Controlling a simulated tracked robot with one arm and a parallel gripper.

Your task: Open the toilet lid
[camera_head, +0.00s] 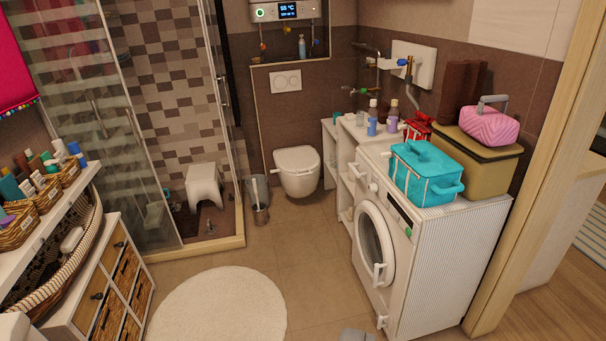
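The white toilet (298,180) hangs on the far wall, a little right of the middle of the picture. Its lid (296,159) is down and covers the bowl. A white flush plate (285,81) is on the wall above it. My gripper is not clearly visible in the head camera view. A small grey shape shows at the bottom edge, and I cannot tell what it is.
A white washing machine (430,255) stands at the right, with a teal bag (424,172) on top. A wicker-drawer cabinet (100,290) is at the left. A round rug (219,308) lies in front. The tiled floor (305,245) towards the toilet is clear. A toilet brush (258,200) stands left of the toilet.

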